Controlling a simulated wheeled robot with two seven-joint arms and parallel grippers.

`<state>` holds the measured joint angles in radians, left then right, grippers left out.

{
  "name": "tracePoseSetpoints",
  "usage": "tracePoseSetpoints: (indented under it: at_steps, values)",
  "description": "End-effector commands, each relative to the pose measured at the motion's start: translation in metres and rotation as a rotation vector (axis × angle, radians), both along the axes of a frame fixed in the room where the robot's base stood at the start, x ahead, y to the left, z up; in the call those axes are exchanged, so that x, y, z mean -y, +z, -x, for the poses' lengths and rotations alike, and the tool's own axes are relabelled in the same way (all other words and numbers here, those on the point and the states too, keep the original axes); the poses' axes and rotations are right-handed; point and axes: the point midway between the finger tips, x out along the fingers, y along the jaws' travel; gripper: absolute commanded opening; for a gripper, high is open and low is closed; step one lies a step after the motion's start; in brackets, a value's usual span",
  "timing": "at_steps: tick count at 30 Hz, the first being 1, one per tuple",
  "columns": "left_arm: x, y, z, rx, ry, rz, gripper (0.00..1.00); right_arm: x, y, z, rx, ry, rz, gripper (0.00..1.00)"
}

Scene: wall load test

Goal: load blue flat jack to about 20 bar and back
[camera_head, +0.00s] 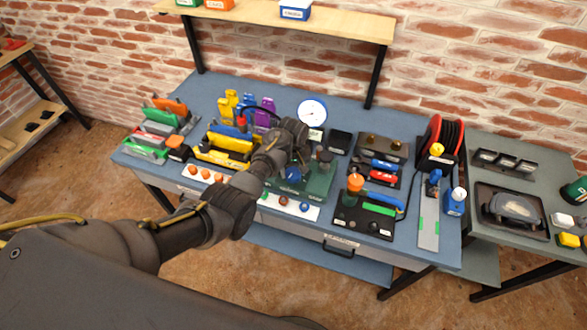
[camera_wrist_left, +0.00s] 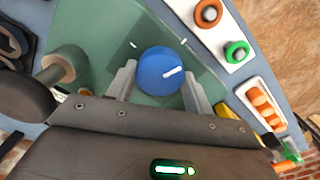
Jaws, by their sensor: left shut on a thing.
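A round blue knob (camera_wrist_left: 160,70) with a white pointer line stands on a green panel (camera_wrist_left: 110,30) in the left wrist view. The line points right and slightly up there. My left gripper (camera_wrist_left: 160,86) has a finger on each side of the knob and is shut on it. In the head view the blue knob (camera_head: 292,174) shows just below my left wrist, which hides part of the green panel (camera_head: 321,186). A white round dial gauge (camera_head: 312,112) stands behind it; its reading is too small to tell. My right gripper is not in view.
A grey-green cylinder (camera_wrist_left: 66,62) stands beside the knob. A white strip with rings (camera_wrist_left: 222,28) lies at the panel's front. Yellow cases (camera_head: 222,149) stand left of my wrist, and a black board (camera_head: 365,214) and red reel (camera_head: 443,138) stand right.

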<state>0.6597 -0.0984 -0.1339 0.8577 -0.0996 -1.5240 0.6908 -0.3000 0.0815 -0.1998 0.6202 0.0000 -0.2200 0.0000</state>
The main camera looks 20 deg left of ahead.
Motion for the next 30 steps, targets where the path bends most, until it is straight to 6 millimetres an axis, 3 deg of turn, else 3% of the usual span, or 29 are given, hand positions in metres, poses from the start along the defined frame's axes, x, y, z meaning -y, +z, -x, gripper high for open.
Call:
tracePoseSetpoints:
  at_steps: [10, 30]
  values:
    - [-0.001, 0.002, -0.001, 0.000, -0.330, -0.001, 0.28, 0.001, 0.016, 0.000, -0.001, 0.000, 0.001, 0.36]
    - [-0.001, 0.001, -0.001, 0.001, -0.968, 0.000, 0.28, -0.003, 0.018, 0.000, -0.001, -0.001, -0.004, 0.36]
